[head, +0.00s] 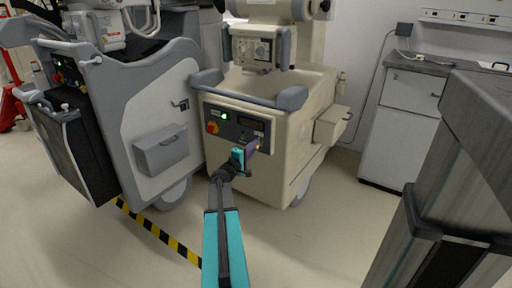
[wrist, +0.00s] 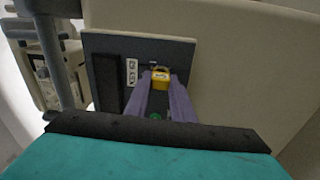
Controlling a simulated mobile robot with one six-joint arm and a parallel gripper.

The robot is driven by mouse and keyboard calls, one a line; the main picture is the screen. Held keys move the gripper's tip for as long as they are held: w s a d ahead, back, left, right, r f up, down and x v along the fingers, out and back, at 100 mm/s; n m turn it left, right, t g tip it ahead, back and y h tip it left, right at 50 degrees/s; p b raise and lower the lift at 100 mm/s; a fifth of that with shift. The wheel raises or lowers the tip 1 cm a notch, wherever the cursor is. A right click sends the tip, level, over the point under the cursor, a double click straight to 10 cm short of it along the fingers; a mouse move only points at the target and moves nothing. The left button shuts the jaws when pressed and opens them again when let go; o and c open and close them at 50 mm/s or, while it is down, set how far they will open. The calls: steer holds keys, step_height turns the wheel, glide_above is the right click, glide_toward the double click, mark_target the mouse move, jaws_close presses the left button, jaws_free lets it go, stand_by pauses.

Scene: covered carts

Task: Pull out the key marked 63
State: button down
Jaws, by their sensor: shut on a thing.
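A yellow key (wrist: 161,71) sits at the dark control panel (wrist: 105,43) of the beige cart, in the wrist view. My gripper (wrist: 161,82) has its two purple fingers shut on the key, one on each side. A small white label (wrist: 131,72) with dark marks is left of the key; I cannot read its number clearly. In the head view, my gripper (head: 254,147) is at the right part of the panel (head: 222,119) and hides most of the key. Whether the key is still in its socket cannot be told.
The beige cart (head: 268,174) has a grey bumper rail (head: 245,88) above the panel. A red knob (head: 212,128) and green light (head: 225,116) are left of my gripper. A grey cart (head: 155,105) stands close at left.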

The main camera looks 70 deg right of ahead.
steer(key=shift+b+v, duration=0.95)
steer(key=shift+v, duration=2.05)
